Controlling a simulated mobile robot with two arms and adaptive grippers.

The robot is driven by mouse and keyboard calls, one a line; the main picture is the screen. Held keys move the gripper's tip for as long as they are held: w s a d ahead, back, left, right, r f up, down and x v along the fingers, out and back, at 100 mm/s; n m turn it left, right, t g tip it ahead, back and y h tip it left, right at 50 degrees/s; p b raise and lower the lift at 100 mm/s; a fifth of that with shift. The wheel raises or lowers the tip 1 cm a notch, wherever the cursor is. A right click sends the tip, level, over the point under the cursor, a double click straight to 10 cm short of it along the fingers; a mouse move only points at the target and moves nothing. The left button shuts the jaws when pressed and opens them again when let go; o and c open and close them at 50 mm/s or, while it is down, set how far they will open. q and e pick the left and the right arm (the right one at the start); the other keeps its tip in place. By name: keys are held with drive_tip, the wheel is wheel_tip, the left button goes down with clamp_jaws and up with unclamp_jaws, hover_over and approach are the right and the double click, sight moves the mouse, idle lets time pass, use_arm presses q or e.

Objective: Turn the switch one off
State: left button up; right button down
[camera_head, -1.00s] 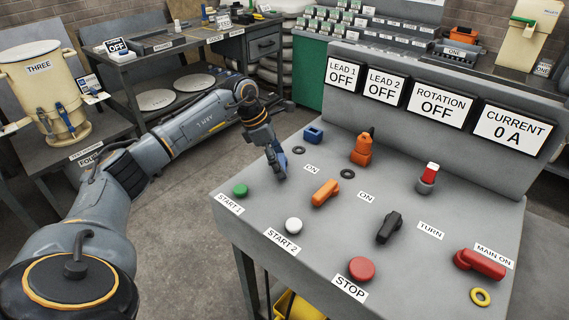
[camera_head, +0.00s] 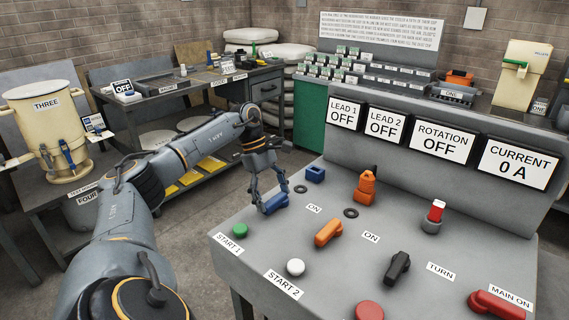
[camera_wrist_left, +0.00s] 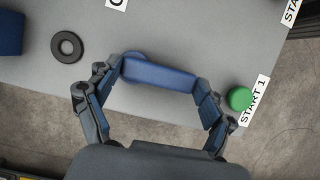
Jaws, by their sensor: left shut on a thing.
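A blue switch handle (camera_head: 276,203) is on the grey slanted panel (camera_head: 330,280), at its left edge, left of an ON label (camera_head: 314,208). In the wrist view the blue handle (camera_wrist_left: 160,74) lies lengthwise between the fingers. My left gripper (camera_head: 272,200) is shut on this handle, one finger at each end; in the wrist view the gripper (camera_wrist_left: 162,80) shows both fingers. An orange switch handle (camera_head: 328,232) and a black switch handle (camera_head: 397,266) stand further right. The right gripper is out of view.
A green START 1 button (camera_head: 240,230) is close to the gripper; a white button (camera_head: 295,267) is beyond it. A blue block (camera_head: 315,174), black ring (camera_head: 301,189) and orange lamp-like piece (camera_head: 366,187) lie behind. Displays read LEAD 1 OFF (camera_head: 343,113) and LEAD 2 OFF (camera_head: 385,122).

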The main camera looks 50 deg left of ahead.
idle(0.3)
use_arm(q)
drive_tip(key=o, duration=1.6)
drive_tip(key=v, duration=1.2)
